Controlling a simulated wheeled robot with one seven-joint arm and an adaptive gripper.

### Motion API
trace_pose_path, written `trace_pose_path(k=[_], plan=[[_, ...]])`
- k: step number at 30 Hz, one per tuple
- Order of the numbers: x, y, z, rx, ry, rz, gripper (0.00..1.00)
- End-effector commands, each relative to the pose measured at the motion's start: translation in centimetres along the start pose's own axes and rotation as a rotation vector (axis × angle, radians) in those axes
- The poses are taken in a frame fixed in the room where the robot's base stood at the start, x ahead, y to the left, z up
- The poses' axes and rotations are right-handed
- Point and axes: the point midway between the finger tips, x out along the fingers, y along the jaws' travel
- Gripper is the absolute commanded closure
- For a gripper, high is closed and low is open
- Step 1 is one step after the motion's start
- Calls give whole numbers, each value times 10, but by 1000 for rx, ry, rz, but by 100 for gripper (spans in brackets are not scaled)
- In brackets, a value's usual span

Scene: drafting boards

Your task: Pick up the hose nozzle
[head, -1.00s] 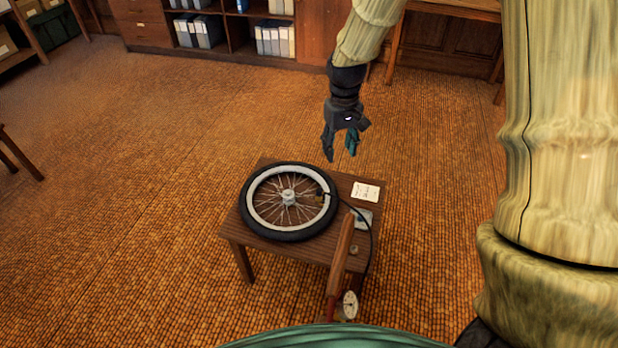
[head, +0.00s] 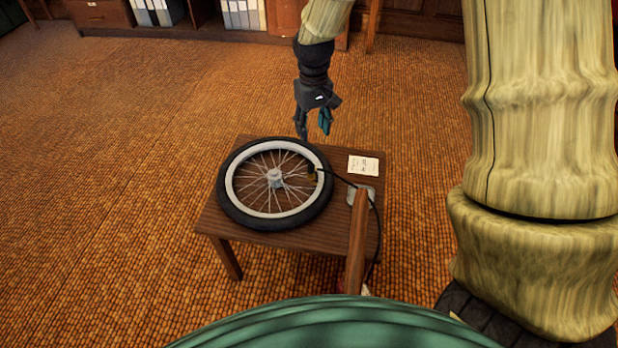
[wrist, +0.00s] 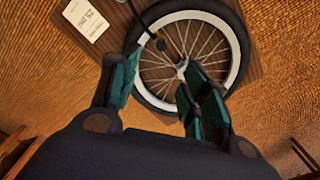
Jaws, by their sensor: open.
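The hose nozzle (head: 312,174) is a small dark and brass-coloured piece at the right inner side of the wheel's white rim. A thin black hose (head: 345,181) runs from it to the right. In the wrist view the nozzle (wrist: 158,42) shows near the rim, beyond the fingers. My gripper (head: 314,132) is open and empty, above the far edge of the small table and apart from the nozzle. In the wrist view its two teal-padded fingers (wrist: 161,72) are spread, with the wheel between and beyond them.
The spoked wheel (head: 228,196) with a black tyre lies flat on the small wooden table (head: 268,241). A paper card (head: 363,166) and a grey metal plate (head: 372,195) lie to its right. A wooden post (head: 357,240) rises at the near right. Carpet around the table is clear.

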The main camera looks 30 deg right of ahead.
Motion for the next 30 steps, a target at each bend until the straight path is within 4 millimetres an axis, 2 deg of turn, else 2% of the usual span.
trace_pose_path(k=[1, 6, 12, 20, 30], plan=[[17, 0, 0, 0, 0, 0, 54], [41, 0, 0, 0, 0, 0, 54], [56, 0, 0, 0, 0, 0, 54], [66, 0, 0, 0, -1, 0, 54], [109, 0, 1, -1, -2, 0, 54]])
